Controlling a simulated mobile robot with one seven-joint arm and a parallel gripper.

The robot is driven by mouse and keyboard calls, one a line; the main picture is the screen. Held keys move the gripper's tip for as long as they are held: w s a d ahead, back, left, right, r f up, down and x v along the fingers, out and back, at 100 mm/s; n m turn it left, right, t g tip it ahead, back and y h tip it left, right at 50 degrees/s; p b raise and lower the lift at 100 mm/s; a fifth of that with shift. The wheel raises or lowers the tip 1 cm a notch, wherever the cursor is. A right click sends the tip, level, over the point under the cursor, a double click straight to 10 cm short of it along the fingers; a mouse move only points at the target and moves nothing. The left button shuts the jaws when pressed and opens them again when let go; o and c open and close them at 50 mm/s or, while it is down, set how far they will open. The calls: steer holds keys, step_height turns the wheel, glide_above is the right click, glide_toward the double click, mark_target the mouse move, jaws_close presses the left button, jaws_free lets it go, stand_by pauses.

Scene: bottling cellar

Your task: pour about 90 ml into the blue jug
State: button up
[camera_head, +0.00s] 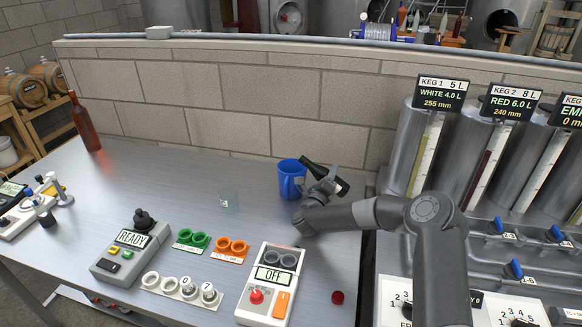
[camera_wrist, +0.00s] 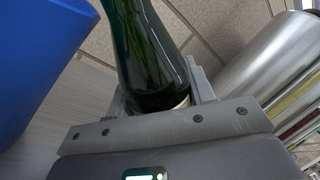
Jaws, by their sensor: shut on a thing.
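The blue jug (camera_head: 290,180) stands on the metal bench near the back wall, and its side shows large at the left of the wrist view (camera_wrist: 40,60). My gripper (camera_head: 328,183) is just right of the jug, shut on a dark green bottle (camera_head: 313,169). The bottle is tilted, with its neck end up and to the left, by the jug's rim. In the wrist view the bottle (camera_wrist: 145,50) lies between the two fingers. The bottle's mouth, any stream and the liquid level inside the jug are hidden.
A brown-red bottle (camera_head: 85,124) stands at the far left. A READY device (camera_head: 127,245), green rings (camera_head: 193,239), orange rings (camera_head: 232,247) and an OFF device (camera_head: 270,287) sit in front. Kegs (camera_head: 455,155) stand right.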

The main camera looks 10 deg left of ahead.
steer(key=r+n, duration=0.1)
steer(key=n, duration=0.1)
steer(key=d+r+n+y, duration=0.1)
steer(key=r+n, duration=0.1)
steer(key=shift+r+t, duration=0.25)
steer(key=shift+t, duration=0.05)
steer(key=shift+a+r+n+y, duration=0.6)
steer(key=shift+r+n, duration=0.25)
steer(key=shift+n, duration=0.25)
steer(key=shift+r+n+y, duration=0.15)
steer(key=shift+n+y, duration=0.15)
steer(key=shift+n, duration=0.9)
steer(key=shift+r+n+p, duration=0.25)
steer(key=shift+n+p, duration=0.05)
steer(key=shift+d+r+n, duration=0.1)
steer(key=shift+r+n, duration=0.1)
steer(key=shift+n, duration=0.2)
stand_by(1.0)
steer(key=shift+d+f+m, duration=0.2)
steer(key=shift+f+m, duration=0.5)
steer(key=shift+m, duration=0.3)
steer(key=shift+r+m, duration=0.1)
steer(key=shift+m, duration=0.6)
steer(key=shift+h, duration=0.5)
steer(key=shift+d+f+m, duration=0.35)
steer(key=shift+f+m, duration=0.3)
steer(key=shift+m, duration=0.35)
